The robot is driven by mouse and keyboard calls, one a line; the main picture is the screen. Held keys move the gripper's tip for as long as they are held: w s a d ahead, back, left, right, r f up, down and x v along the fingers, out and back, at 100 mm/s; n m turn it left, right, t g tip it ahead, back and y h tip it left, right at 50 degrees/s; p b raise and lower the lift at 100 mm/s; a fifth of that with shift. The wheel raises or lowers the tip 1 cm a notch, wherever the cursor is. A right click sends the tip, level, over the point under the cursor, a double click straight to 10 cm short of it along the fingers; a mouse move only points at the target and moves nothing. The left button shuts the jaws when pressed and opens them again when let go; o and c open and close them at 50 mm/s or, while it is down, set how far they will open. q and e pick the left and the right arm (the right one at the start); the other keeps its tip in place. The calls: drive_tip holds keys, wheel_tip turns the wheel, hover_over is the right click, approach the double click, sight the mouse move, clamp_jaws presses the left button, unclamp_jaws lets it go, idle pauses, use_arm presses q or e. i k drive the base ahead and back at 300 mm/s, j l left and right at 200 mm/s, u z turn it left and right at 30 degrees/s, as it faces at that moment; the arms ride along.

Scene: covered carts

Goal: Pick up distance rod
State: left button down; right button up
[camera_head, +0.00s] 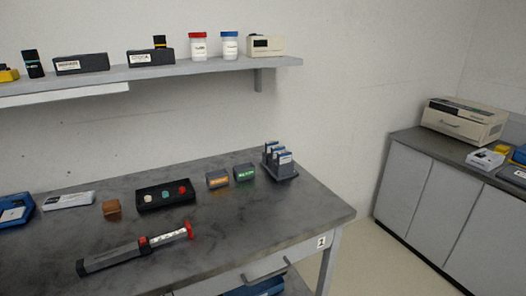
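A long dark rod-shaped tool with a grey and red end, which looks like the distance rod (118,256), lies on the dark grey table (240,231) near its front edge. Its dark thick end points to the lower left and its red tip to the upper right. Nothing touches it. Neither of my grippers shows in the head view.
Behind the rod are a black tray (150,206) with coloured knobs, a brown block (111,207), two small labelled boxes and a grey rack (281,171). A wall shelf (200,67) holds jars and boxes. A counter (412,150) with a printer-like machine stands at right.

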sight(83, 266)
drive_tip(key=k+j+u, duration=0.2)
drive_tip(key=j, duration=0.35)
drive_tip(key=j+u, duration=0.15)
drive_tip(key=j, duration=0.4)
drive_tip(key=k+j+u, duration=0.2)
drive_tip(key=j, duration=0.4)
drive_tip(key=i, duration=0.05)
